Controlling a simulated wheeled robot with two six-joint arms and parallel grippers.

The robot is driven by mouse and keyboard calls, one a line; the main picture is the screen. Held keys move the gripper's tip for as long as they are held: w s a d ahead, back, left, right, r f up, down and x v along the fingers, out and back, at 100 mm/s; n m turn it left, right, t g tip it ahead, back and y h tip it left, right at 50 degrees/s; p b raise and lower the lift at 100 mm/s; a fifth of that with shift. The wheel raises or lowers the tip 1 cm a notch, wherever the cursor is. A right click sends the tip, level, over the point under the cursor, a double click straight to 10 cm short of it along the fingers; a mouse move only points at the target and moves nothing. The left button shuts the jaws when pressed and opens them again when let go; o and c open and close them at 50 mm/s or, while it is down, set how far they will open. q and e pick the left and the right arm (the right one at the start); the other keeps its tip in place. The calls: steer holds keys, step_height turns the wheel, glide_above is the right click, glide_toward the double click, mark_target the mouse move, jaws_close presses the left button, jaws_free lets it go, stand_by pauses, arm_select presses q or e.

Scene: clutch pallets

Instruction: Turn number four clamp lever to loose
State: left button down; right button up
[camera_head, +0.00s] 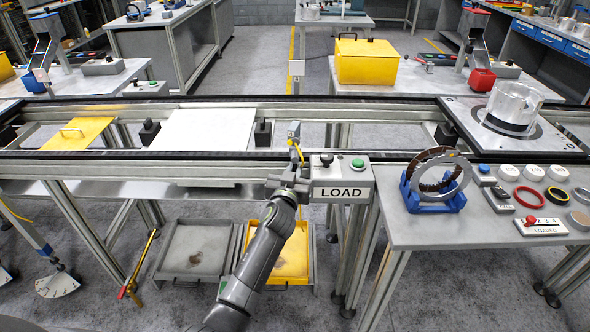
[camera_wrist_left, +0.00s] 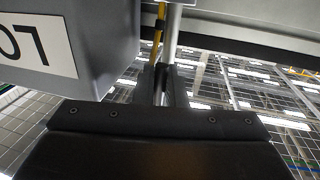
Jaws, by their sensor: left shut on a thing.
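My left gripper (camera_head: 297,166) is at the front rail of the conveyor, just left of the LOAD box. A slim upright bar with a yellow strip (camera_head: 298,150) stands at its tip, with a small grey metal head (camera_head: 294,130) above. In the left wrist view, the gripper's dark fingers (camera_wrist_left: 160,88) are closed at the lower end of this bar (camera_wrist_left: 173,32), beside the yellow strip (camera_wrist_left: 158,32). The held part is mostly hidden by the fingers. No number four or loose mark can be read on it. My right gripper is out of view.
The grey LOAD box (camera_head: 341,183), with a green button, is close on the right; it also shows in the left wrist view (camera_wrist_left: 85,45). The conveyor rail (camera_head: 200,155) runs behind. A bench (camera_head: 400,232) stands right. Two trays (camera_head: 193,270) lie below, beside a yellow lever (camera_head: 143,262).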

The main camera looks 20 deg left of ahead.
arm_select(q)
steer(key=shift+a+r+m+p, duration=0.1)
steer(key=shift+r+m+p, duration=0.05)
steer(key=shift+m+p, duration=0.2)
steer(key=shift+s+a+r+m+g+y+p, duration=0.15)
steer(key=shift+a+r+m+g+y+p, duration=0.3)
steer(key=shift+m+p, duration=1.5)
steer(key=shift+s+a+r+m+g+y+p, duration=0.15)
steer(key=shift+a+r+m+g+y+p, duration=0.3)
steer(key=shift+m+p, duration=1.5)
steer(key=shift+s+a+r+m+g+y+p, duration=0.2)
steer(key=shift+a+r+m+g+p, duration=0.65)
steer(key=shift+m, duration=1.9)
steer(key=shift+d+f+t+p, duration=0.15)
steer(key=shift+f+t+p, duration=0.2)
steer(key=shift+t, duration=0.1)
steer(key=c, duration=1.6)
jaws_free()
